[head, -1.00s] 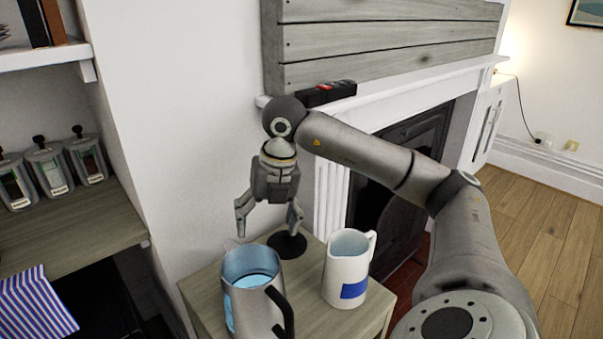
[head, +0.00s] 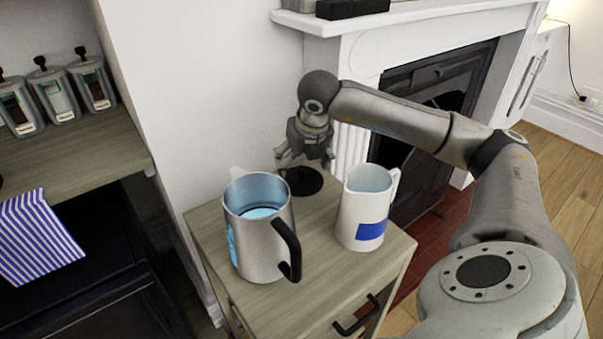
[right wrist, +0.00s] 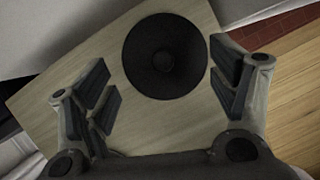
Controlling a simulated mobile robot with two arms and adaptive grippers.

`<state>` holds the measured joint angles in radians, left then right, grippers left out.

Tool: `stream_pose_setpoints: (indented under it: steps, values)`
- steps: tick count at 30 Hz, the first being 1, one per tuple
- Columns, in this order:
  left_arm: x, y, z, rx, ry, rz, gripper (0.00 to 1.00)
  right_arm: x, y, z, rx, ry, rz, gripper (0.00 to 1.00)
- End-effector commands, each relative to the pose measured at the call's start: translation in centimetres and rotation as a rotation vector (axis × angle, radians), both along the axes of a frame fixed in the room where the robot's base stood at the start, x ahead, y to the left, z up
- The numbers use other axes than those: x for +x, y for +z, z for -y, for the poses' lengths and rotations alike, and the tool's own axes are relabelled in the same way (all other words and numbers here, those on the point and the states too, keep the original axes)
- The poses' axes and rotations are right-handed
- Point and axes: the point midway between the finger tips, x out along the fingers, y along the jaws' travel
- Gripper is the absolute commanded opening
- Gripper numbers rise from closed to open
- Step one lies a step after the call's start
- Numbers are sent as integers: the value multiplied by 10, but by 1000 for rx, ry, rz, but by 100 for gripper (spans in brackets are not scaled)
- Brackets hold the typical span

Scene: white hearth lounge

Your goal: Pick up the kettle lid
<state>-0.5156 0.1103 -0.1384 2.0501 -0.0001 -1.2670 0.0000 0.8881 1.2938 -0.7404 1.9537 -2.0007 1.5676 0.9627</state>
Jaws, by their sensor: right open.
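The kettle lid (head: 303,181) is a round black disc lying on the back of the small wooden cabinet top. In the right wrist view the lid (right wrist: 165,56) shows with a small knob at its middle, just ahead of and between the open fingers. My right gripper (head: 305,163) is open and empty, pointing down above the lid; its fingers show at both sides in the right wrist view (right wrist: 165,95). The steel kettle (head: 258,228) stands lidless in front of the lid, with blue-looking water inside and a black handle. My left gripper is not in view.
A white jug (head: 362,209) with a blue patch stands right of the kettle, close to the lid. The cabinet top (head: 315,268) is bare at the front. A white wall and the fireplace surround (head: 350,60) lie behind. A shelf with canisters (head: 60,92) is at the left.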

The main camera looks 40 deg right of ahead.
Motion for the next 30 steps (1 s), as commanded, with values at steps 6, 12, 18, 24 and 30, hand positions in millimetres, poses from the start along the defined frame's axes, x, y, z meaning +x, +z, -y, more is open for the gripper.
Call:
stream_pose_setpoints:
  steps: [6,12,18,24,30]
  values:
    - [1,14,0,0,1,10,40,10,-29,7,0,-1,-2,80]
    - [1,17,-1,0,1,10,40,12,-32,8,0,-1,0,80]
    - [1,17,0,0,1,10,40,12,-32,8,0,-1,0,67]
    - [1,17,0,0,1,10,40,12,-32,8,0,-1,-1,42]
    - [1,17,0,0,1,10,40,11,-33,8,0,-1,-2,16]
